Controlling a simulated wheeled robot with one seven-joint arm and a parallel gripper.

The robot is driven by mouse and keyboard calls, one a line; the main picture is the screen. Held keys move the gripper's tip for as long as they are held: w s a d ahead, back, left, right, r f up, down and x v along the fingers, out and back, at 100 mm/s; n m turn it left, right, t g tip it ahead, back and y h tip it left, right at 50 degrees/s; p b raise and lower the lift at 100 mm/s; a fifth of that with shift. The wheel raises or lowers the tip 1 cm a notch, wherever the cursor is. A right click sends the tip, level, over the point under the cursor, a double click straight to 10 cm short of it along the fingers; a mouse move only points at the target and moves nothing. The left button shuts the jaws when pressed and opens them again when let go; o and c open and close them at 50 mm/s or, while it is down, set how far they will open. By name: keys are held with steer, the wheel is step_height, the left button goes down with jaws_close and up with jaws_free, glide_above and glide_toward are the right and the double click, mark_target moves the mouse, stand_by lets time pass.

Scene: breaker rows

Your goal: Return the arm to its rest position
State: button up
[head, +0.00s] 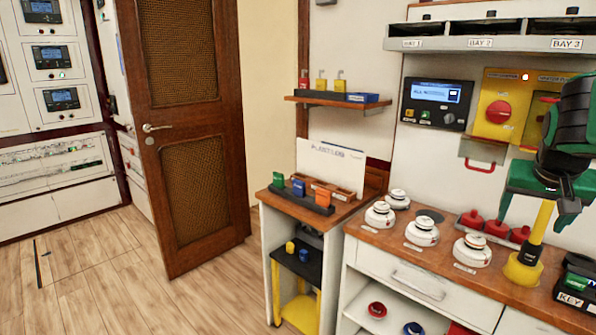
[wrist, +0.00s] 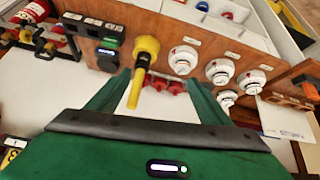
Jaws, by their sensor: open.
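My gripper (head: 537,212) is at the right of the head view, pointing down above the wooden counter (head: 395,231). Its green fingers are spread, and they also show apart in the wrist view (wrist: 158,82). A yellow upright tool (head: 541,224) with a wide round base stands on the counter. In the wrist view its yellow shaft and head (wrist: 146,52) appear in the gap between my fingertips. I cannot tell whether the fingers touch it. The tool's base rests on the counter. The upper arm is partly cut off by the frame's right edge.
White round detectors (head: 472,250) and red knobs (head: 495,228) stand on the counter. A black KEY box (head: 576,285) is right of the tool. A yellow switch panel (head: 497,105) and a bay shelf (head: 480,42) are on the wall behind. Floor (head: 120,275) at left is clear.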

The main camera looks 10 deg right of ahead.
steer(key=s+a+f+n+g+y, duration=0.1)
steer(key=s+a+f+g+y, duration=0.1)
steer(key=s+a+f, duration=0.4)
steer(key=s+a+f+g+y, duration=0.3)
steer(key=s+a+f, duration=0.4)
steer(key=s, duration=0.4)
steer(key=shift+s+a+f+n, duration=0.25)
steer(key=shift+s+f+n, duration=0.05)
steer(key=shift+f+n, duration=0.15)
steer(key=shift+w+d+f, duration=0.1)
steer(key=shift+w+f, duration=0.15)
steer(key=shift+w, duration=0.4)
